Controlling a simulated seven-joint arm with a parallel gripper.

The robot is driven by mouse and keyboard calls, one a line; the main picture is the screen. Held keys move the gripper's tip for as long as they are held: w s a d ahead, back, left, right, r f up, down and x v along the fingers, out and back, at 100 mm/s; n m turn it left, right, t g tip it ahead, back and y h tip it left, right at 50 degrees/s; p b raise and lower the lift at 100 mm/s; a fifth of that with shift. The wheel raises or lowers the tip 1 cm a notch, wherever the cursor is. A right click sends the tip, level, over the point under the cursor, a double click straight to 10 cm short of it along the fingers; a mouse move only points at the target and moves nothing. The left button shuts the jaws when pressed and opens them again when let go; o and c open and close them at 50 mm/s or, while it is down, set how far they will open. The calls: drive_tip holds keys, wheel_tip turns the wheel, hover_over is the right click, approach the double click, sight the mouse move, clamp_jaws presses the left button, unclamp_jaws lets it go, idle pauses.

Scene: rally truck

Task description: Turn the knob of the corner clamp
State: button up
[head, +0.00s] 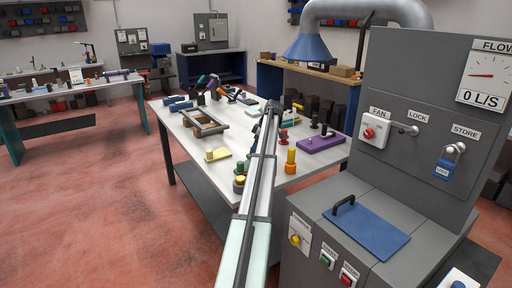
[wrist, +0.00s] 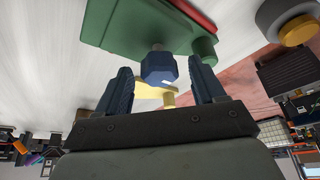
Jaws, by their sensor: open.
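In the wrist view a dark blue faceted knob (wrist: 158,67) stands out from a green body (wrist: 125,25) with a red strip along one edge. This looks like the corner clamp, though I cannot be sure. My gripper (wrist: 163,78) is open, with one dark blue finger on each side of the knob and visible gaps on both sides. It does not appear to touch the knob. In the head view my gripper (head: 272,107) is far out over the workbench (head: 190,135), and my arm hides what lies beneath it.
A grey rectangular frame (head: 205,122), a yellow piece (head: 217,154), a purple block (head: 321,144) and an orange-yellow cylinder (head: 291,160) lie on the workbench. A yellow part (wrist: 155,92) shows beyond the knob. A grey control cabinet (head: 430,110) stands at the right.

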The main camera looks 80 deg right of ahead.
drive_tip(key=shift+c, duration=0.5)
drive_tip(key=c, duration=1)
drive_tip(key=m+h, duration=0.1)
drive_tip(key=m, duration=0.3)
drive_tip(key=shift+a+m+h, duration=0.2)
drive_tip(key=shift+m+h, duration=0.2)
drive_tip(key=m+h, duration=0.1)
drive_tip(key=m, duration=0.2)
drive_tip(key=m+g, duration=0.1)
drive_tip(key=m, duration=0.1)
drive_tip(key=shift+w+r+m+g+h, duration=0.1)
drive_tip(key=shift+w+m+g+h, duration=0.05)
drive_tip(key=shift+m+g+h, duration=0.2)
drive_tip(key=shift+m, duration=0.25)
drive_tip(key=o, duration=1.1)
